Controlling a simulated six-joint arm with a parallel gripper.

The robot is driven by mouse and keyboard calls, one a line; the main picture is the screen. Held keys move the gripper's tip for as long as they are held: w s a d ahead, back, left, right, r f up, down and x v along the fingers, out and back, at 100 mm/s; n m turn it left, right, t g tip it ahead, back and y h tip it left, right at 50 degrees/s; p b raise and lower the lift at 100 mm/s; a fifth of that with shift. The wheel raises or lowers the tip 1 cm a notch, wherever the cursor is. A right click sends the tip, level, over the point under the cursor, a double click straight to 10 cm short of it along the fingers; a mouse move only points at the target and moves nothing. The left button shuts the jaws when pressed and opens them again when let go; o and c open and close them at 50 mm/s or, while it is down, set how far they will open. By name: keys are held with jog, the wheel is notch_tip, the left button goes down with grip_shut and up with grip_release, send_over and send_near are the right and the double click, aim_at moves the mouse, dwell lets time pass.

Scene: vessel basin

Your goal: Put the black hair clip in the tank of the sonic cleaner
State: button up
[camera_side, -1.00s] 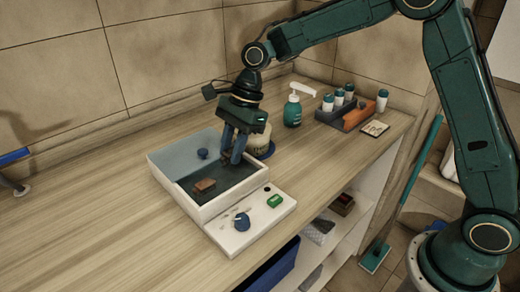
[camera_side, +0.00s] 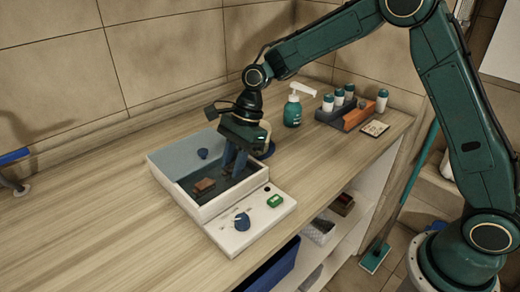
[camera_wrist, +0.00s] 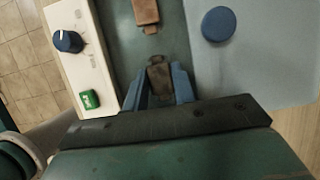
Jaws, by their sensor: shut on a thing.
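The sonic cleaner (camera_side: 250,232) is a white box on the wooden counter. Its open tank (camera_wrist: 127,35) is a dark strip beside a blue-grey lid panel (camera_side: 180,152) with a round blue knob (camera_side: 203,153). My gripper (camera_side: 230,172) points down with its blue fingers inside the tank opening. In the wrist view my gripper (camera_wrist: 160,85) is shut on a dark brownish-black piece, the hair clip (camera_wrist: 160,75). In the side view the clip is hard to make out against the dark tank. I cannot tell whether it touches the floor.
A brown block (camera_side: 204,186) lies in the tank, also in the wrist view (camera_wrist: 146,12). The control panel carries a blue dial (camera_side: 242,221) and a green switch (camera_side: 275,201). A pump bottle (camera_side: 292,111) and a tray of bottles (camera_side: 340,117) stand behind at right.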

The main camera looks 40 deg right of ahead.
jog(key=shift+f, duration=0.15)
jog(key=o, duration=0.6)
jog(key=shift+o, duration=0.2)
jog(key=shift+r, duration=0.2)
jog(key=v, duration=1.2)
